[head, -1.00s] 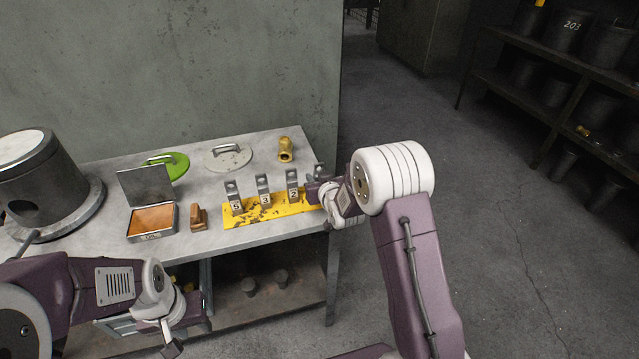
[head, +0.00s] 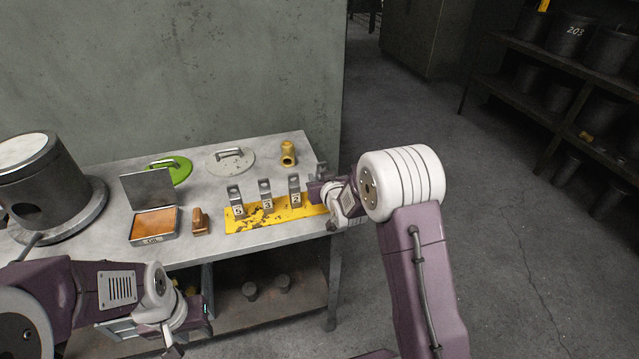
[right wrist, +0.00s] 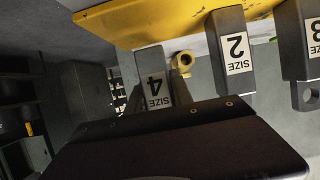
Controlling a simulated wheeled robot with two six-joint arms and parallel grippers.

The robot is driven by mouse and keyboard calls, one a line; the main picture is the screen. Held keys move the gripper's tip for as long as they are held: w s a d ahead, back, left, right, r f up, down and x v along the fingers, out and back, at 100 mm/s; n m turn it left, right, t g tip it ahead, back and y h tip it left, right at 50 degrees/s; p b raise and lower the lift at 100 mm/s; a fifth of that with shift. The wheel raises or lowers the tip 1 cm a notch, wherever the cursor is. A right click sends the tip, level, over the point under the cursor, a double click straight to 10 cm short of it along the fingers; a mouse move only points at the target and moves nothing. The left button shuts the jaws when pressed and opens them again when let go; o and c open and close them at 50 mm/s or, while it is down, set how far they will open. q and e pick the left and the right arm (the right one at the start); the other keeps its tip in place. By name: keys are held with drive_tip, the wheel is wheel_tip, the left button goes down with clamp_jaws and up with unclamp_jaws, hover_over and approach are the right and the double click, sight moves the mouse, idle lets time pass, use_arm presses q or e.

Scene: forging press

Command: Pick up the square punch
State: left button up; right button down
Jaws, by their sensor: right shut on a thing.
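Several grey punches stand in a row on a yellow, chipped rack at the table's front edge. The head view shows punches labelled 5 (head: 236,197), 3 (head: 265,193) and 2 (head: 295,190) on the rack (head: 262,220). A punch labelled SIZE 4 (right wrist: 155,80) is between the fingers of my right gripper (right wrist: 157,92), which is shut on it. In the head view my right gripper (head: 318,188) is at the rack's right end and mostly hides that punch. I cannot tell which punch is square. My left gripper (head: 188,330) hangs low left, before the table; its fingers are unclear.
On the table (head: 190,252) are a large round metal pot (head: 45,180), an open box with an orange-brown pad (head: 155,224), a wooden stamp (head: 200,222), a green lid (head: 180,170), a grey lid (head: 235,162) and a brass fitting (head: 288,155). Floor is free to the right.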

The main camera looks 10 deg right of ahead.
wheel_tip(320, 180, up, 2)
drive_tip(key=shift+r, duration=0.15)
drive_tip(key=s+d+r, duration=0.4)
drive_tip(key=s+r, duration=0.3)
drive_tip(key=s, duration=0.3)
drive_tip(key=shift+s+d+p, duration=0.2)
drive_tip(key=shift+s+p, duration=0.2)
drive_tip(key=shift+p, duration=0.05)
